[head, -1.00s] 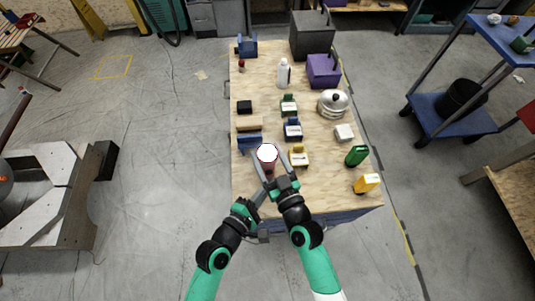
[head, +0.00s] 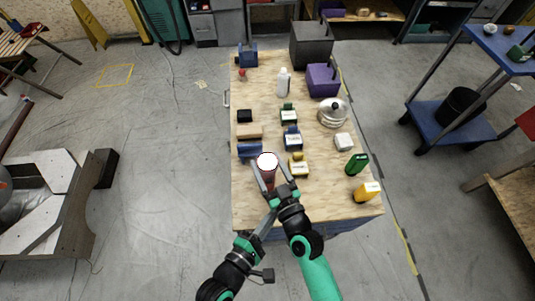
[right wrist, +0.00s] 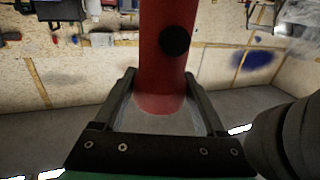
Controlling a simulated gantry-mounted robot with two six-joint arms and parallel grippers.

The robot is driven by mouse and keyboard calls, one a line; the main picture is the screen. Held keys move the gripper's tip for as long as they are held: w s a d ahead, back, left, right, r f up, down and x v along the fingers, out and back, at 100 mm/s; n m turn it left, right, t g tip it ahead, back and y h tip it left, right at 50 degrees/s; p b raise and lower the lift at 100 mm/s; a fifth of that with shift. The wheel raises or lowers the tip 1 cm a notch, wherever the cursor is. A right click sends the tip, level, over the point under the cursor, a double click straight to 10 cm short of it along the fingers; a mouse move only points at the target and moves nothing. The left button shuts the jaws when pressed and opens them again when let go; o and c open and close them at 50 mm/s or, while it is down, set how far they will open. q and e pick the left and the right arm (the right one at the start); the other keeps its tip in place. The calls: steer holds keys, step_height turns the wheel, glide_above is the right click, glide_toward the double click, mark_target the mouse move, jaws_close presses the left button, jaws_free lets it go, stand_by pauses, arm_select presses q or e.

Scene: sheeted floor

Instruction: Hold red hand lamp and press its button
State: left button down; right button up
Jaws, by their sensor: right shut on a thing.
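The red hand lamp (head: 270,177) is near the front of the wooden table, with its round white face (head: 267,160) turned up to the head camera. My right gripper (head: 272,172) is shut on the lamp, its fingers on both sides. In the right wrist view, the red lamp body (right wrist: 165,85) stands between the fingers of my right gripper (right wrist: 158,92). A round black button (right wrist: 175,41) shows on the body above the fingers. My left gripper (head: 268,221) is just below and left of the right one, apart from the lamp; its fingers are too small to read.
The wooden table (head: 250,205) carries a yellow-and-white item (head: 298,166), a blue item (head: 250,150), a green can (head: 357,164), a yellow can (head: 367,192) and a lidded pot (head: 333,113). The table's front left corner is bare.

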steer(key=o, duration=1.5)
